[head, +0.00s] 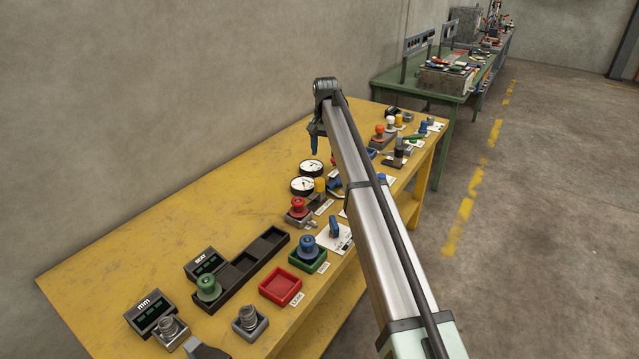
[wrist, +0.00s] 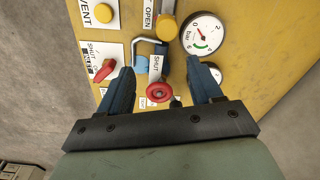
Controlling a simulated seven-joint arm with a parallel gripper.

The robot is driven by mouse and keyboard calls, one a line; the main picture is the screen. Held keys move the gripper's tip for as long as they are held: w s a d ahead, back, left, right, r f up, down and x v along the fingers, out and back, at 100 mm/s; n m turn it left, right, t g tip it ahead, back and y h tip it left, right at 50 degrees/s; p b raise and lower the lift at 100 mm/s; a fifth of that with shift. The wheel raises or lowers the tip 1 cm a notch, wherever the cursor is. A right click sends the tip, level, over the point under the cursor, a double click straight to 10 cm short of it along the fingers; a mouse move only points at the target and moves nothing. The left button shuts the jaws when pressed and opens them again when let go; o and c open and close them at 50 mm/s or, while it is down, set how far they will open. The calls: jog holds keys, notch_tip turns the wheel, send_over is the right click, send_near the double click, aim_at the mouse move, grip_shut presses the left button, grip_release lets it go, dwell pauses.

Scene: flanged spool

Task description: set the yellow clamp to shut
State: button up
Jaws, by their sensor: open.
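The yellow clamp's handle (wrist: 166,27) shows near the top of the wrist view, beside the OPEN label. A grey bent bar and a blue block (wrist: 142,64) are close below it, left of the SHUT label; I cannot tell how they join the handle. In the head view a yellow part (head: 319,185) stands by the lower gauge. My gripper (wrist: 161,66) is open and empty, blue fingers wide apart. The SHUT label and a red spool (wrist: 158,92) show between the fingers. In the head view my gripper (head: 314,148) hangs above the table.
A pressure gauge (wrist: 204,34) is right of the handle. A red lever (wrist: 105,70) and a yellow button (wrist: 103,13) sit on the left. The yellow table (head: 160,235) is clear on its wall side; trays and a green spool (head: 208,287) stand nearer.

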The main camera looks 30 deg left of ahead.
aim_at(320, 180)
jog(key=shift+g, duration=0.3)
jog(key=f, duration=0.4)
jog(key=s+f, duration=0.1)
jog(key=f, duration=0.3)
jog(key=a+f, duration=0.1)
jog(key=f, duration=0.3)
jog(key=shift+s+a+f, duration=0.1)
jog(key=shift+s+f, duration=0.2)
jog(key=shift+f, duration=0.05)
jog(key=shift+c, duration=0.4)
grip_shut()
